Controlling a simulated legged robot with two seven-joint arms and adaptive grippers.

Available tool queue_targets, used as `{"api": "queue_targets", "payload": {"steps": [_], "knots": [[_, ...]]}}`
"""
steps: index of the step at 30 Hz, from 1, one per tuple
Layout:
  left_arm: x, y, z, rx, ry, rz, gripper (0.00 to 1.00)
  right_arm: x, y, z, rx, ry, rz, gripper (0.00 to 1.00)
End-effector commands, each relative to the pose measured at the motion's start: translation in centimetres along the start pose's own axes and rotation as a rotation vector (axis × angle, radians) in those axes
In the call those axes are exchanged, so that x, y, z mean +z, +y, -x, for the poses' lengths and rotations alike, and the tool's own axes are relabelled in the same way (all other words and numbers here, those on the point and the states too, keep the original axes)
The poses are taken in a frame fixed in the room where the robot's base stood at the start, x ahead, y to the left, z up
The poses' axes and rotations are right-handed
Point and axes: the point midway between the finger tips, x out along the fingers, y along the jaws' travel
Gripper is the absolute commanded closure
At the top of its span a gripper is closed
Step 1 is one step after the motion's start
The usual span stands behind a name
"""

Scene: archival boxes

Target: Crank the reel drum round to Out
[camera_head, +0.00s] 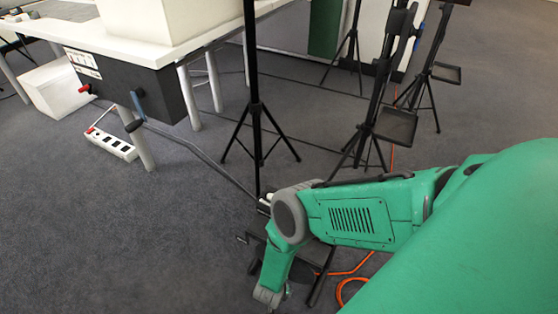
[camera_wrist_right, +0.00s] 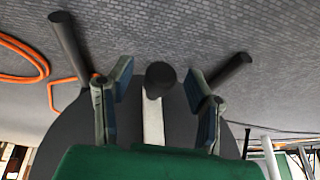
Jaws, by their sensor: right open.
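The reel drum shows in the right wrist view as a dark round disc (camera_wrist_right: 72,128), partly hidden by my gripper. A pale crank bar (camera_wrist_right: 152,122) runs across it to a dark round knob (camera_wrist_right: 160,76). My right gripper (camera_wrist_right: 159,72) is open, with one finger on each side of the knob; whether either finger touches it I cannot tell. In the head view my right gripper (camera_head: 268,297) hangs low at the bottom, beside a dark stand (camera_head: 318,262) mostly hidden by my arm. No Out mark is readable. My left gripper is not in view.
Dark posts (camera_wrist_right: 68,45) stick out near the disc. An orange cable (camera_head: 345,290) lies on the floor right of the stand. Black tripods (camera_head: 257,130) stand behind. A white table with a black box (camera_head: 150,92) is at upper left. Carpet at lower left is clear.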

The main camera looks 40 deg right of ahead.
Motion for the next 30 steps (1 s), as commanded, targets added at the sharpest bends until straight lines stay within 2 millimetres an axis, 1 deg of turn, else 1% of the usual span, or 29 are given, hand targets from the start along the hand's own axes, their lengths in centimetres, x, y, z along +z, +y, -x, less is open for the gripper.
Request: {"api": "queue_targets", "payload": {"steps": [1,2,3,5,13,17,23,30], "knots": [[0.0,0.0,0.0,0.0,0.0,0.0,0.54,0.0,0.0,0.0,0.0,0.0,0.0,0.54],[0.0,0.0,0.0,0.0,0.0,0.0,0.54,0.0,0.0,0.0,0.0,0.0,0.0,0.64],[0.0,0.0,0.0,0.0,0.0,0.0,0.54,0.0,0.0,0.0,0.0,0.0,0.0,0.79],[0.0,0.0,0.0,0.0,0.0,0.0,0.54,0.0,0.0,0.0,0.0,0.0,0.0,1.0],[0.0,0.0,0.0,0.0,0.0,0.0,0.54,0.0,0.1,0.0,0.01,0.0,0.002,1.0],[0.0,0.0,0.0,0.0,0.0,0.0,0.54,0.0,0.3,0.1,0.044,-0.002,0.014,1.0],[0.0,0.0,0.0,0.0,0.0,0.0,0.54,-0.1,1.0,0.3,0.149,-0.008,0.054,1.0],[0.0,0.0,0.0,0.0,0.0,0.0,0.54,-0.2,2.2,0.8,0.327,-0.018,0.123,1.0]]}}
